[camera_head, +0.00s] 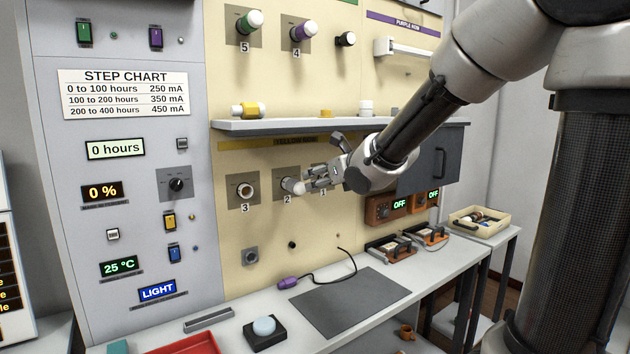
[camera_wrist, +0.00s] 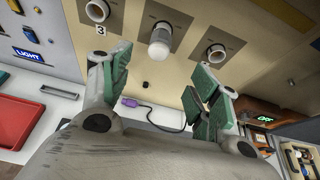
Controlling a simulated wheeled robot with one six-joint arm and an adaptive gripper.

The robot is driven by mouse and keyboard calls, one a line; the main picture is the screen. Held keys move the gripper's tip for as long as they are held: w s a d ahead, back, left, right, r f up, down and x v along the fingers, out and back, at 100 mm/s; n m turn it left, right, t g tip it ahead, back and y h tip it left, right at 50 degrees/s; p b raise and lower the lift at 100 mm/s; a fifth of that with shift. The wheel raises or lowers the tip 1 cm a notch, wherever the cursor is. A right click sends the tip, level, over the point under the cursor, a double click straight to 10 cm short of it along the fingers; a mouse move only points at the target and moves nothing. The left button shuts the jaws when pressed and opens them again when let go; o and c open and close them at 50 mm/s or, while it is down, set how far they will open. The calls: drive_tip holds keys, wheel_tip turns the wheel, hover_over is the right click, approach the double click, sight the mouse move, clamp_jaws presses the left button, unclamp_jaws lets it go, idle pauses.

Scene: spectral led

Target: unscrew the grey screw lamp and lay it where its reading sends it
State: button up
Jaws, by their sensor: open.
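The grey screw lamp (camera_head: 293,185) sits in socket 2 of the cream panel's lower row, its rounded end facing out. In the wrist view the lamp (camera_wrist: 159,43) shows a white bulb with a grey collar, between and beyond my fingertips. My gripper (camera_head: 318,178) is close to the lamp, at its right in the head view. In the wrist view my gripper (camera_wrist: 152,72) is open with green pads wide apart, and nothing is held. The step chart (camera_head: 123,93) pairs hour ranges with mA values. The displays read 0 hours (camera_head: 115,149) and 0 % (camera_head: 102,192).
Socket 3 (camera_head: 245,191) is empty, as is the right-hand socket (camera_wrist: 216,53) in the wrist view. A shelf (camera_head: 262,126) with a yellow-collared lamp (camera_head: 247,110) juts out above. Below are a dark mat (camera_head: 350,303), a red tray (camera_head: 190,345) and a cream tray (camera_head: 457,225).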

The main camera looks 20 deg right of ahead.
sight(302, 186)
drive_tip(key=shift+o, duration=0.2)
drive_tip(key=w+f+m, duration=0.1)
drive_tip(key=m, duration=0.9)
drive_tip(key=w+a+f+m+t, duration=0.1)
drive_tip(key=w+f+m, duration=0.1)
drive_tip(key=m, duration=0.9)
drive_tip(key=w+f+m+t+y, duration=0.1)
drive_tip(key=w+m, duration=0.1)
drive_tip(key=m, duration=0.8)
drive_tip(key=shift+w+a+f+m, duration=0.15)
drive_tip(key=shift+a+f+m, duration=0.15)
drive_tip(key=shift+m, duration=0.1)
drive_tip(key=m, duration=0.4)
drive_tip(key=shift+w+r+t, duration=0.1)
drive_tip(key=shift+r+t, duration=0.3)
drive_tip(key=shift+m, duration=0.3)
drive_tip(key=shift+x, duration=3.85)
